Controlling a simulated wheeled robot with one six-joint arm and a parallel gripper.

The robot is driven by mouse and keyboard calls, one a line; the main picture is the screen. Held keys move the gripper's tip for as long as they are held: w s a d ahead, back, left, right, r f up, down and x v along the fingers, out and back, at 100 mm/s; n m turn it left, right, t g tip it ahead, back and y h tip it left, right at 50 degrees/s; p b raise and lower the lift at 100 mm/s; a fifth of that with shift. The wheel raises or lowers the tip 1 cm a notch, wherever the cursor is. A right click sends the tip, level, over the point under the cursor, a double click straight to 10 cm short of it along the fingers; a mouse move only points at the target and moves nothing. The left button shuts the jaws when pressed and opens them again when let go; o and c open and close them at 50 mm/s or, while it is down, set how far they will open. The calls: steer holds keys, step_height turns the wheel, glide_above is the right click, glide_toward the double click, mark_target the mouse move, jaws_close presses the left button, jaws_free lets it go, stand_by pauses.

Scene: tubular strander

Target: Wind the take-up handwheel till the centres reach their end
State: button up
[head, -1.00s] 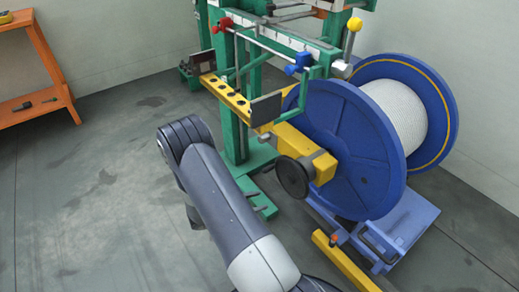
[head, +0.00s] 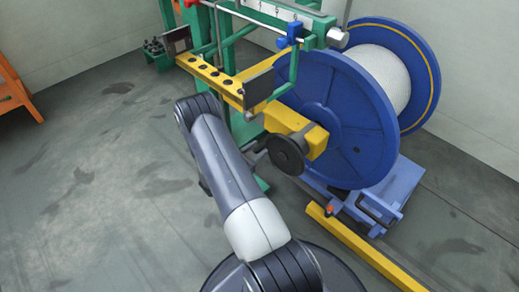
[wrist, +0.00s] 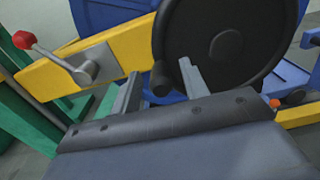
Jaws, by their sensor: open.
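The take-up handwheel (head: 287,155) is a dark disc on the end of the yellow arm (head: 318,142), in front of the blue reel. In the head view my gripper is mostly hidden behind my arm, just left of the wheel.
A lever with a red knob (wrist: 22,40) sits on the yellow arm, left of the wheel. The blue reel (head: 335,115) with white rope stands behind. A yellow floor rail (head: 365,248) lies in front. Open floor (head: 90,200) lies to the left.

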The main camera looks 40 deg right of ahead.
steer(key=shift+d, duration=0.9)
steer(key=shift+c, duration=0.2)
jaws_close()
